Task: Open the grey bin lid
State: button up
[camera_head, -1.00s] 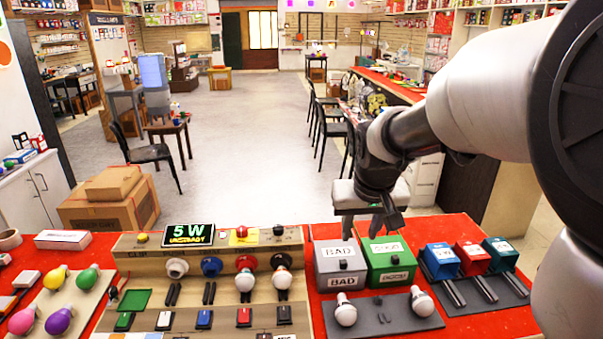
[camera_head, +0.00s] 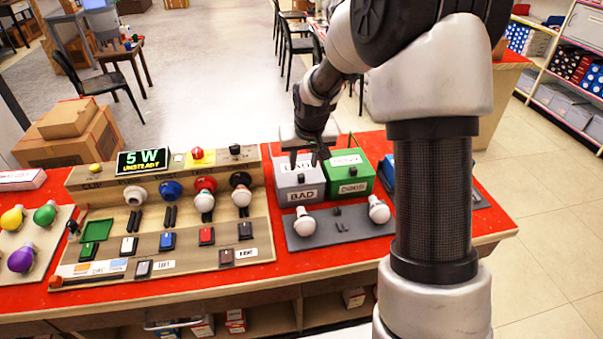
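The grey bin (camera_head: 299,180) stands on the red table, with a white "BAD" label on its front.
A green bin (camera_head: 349,182) stands close on the right. A blue bin (camera_head: 389,170) is partly hidden behind my arm. A dark grey tray (camera_head: 339,231) with two white bulbs lies in front. The bulb test panel (camera_head: 180,225) is on the left.

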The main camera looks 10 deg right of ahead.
aim_at(301, 175)
jog(key=x, duration=0.7)
jog(key=shift+w+f, duration=0.15)
jog(key=shift+f, duration=0.05)
grip_shut()
